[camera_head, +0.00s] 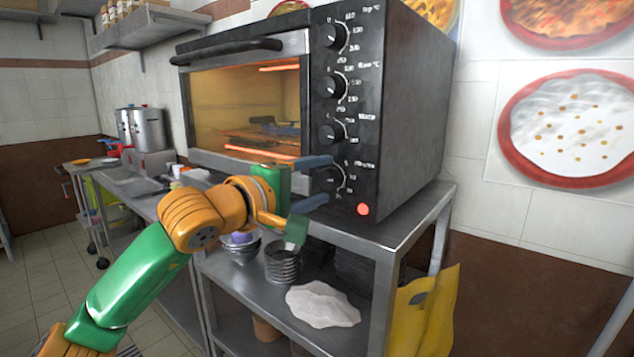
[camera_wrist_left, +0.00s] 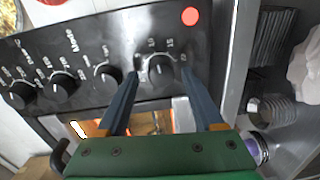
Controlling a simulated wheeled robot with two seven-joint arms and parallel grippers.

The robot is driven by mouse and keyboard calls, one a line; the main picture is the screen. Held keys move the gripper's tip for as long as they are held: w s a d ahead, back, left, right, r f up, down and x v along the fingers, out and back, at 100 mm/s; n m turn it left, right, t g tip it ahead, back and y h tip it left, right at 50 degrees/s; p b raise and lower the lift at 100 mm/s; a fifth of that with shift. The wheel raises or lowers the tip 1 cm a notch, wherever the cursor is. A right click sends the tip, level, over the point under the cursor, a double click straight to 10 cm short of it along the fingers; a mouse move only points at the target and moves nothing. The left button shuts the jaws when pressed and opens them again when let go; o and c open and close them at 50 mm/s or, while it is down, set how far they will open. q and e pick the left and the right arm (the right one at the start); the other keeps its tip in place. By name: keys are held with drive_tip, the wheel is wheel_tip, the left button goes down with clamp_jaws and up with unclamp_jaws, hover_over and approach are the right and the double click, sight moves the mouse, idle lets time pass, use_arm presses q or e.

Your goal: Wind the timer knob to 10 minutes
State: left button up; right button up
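The black oven (camera_head: 400,110) has a column of several round knobs on its dark panel. The lowest one, which I take to be the timer knob (camera_head: 328,178), sits just above a red lit lamp (camera_head: 363,209). My left gripper (camera_head: 316,182) is open in front of it, one finger above and one below. In the left wrist view the timer knob (camera_wrist_left: 161,70) lies between the two blue-grey fingertips of the left gripper (camera_wrist_left: 161,74), with gaps showing on both sides. Its exact setting is too small to read. My right gripper is not in view.
The oven stands on a steel table (camera_head: 400,235). Its lower shelf (camera_head: 255,300) holds stacked dark bowls (camera_head: 282,262) and a white cloth-like heap (camera_head: 322,304). A yellow bag (camera_head: 424,312) hangs at the right. Steel pots (camera_head: 142,128) stand at the back left.

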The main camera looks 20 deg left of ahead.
use_arm(q)
drive_tip(key=shift+s+a+f, duration=0.1)
drive_tip(key=shift+s+f, duration=0.05)
drive_tip(key=shift+s, duration=0.05)
drive_tip(key=b+v, duration=0.3)
drive_tip(key=v, duration=0.3)
drive_tip(key=shift+s, duration=0.25)
